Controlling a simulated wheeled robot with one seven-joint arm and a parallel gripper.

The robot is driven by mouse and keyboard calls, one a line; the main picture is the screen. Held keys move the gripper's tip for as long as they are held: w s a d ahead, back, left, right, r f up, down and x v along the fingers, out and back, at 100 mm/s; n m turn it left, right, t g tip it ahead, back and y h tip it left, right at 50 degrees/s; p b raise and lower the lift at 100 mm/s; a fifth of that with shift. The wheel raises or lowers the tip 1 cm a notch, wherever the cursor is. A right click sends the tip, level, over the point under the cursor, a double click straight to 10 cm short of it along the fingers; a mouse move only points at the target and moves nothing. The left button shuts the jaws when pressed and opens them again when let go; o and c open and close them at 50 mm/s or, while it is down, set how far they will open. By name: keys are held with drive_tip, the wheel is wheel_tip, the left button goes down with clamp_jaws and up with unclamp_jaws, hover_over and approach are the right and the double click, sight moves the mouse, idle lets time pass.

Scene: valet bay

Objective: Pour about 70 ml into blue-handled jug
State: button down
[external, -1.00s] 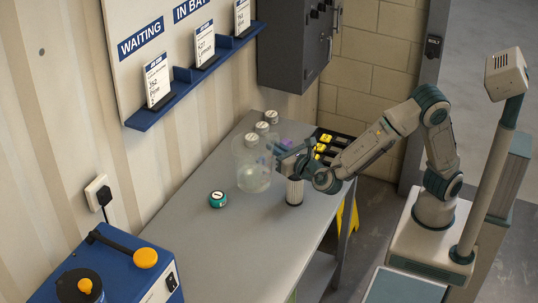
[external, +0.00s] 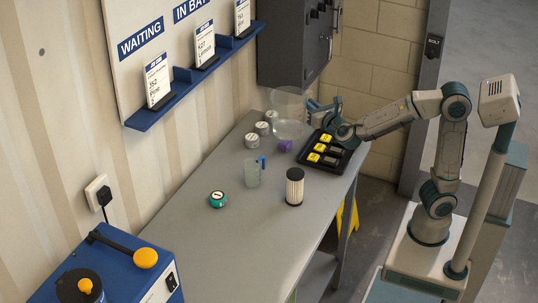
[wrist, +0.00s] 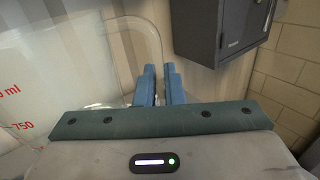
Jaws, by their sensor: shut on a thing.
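A large clear jug (external: 288,112) hangs over the far part of the bench, looking roughly upright. My gripper (external: 312,106) is shut on it at its right side. In the wrist view the clear jug (wrist: 85,70) shows red marks, one reading 750, beside my blue fingers (wrist: 159,86). A little pale liquid seems to lie low in it; the amount is unclear. The small clear blue-handled jug (external: 252,174) stands upright on the bench, nearer the front and apart from my gripper. Its blue handle (external: 262,161) is at its upper right. Its fill level cannot be read.
A black-and-white cylinder (external: 294,187) stands right of the small jug. A teal round item (external: 218,199) lies to its left. The front bench is clear.

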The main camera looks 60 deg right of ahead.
wheel_tip(320, 180, down, 12)
drive_tip(key=d, duration=0.2)
drive_tip(key=shift+s+r, duration=0.2)
drive_tip(key=shift+s, duration=0.2)
drive_tip(key=shift+r, duration=0.15)
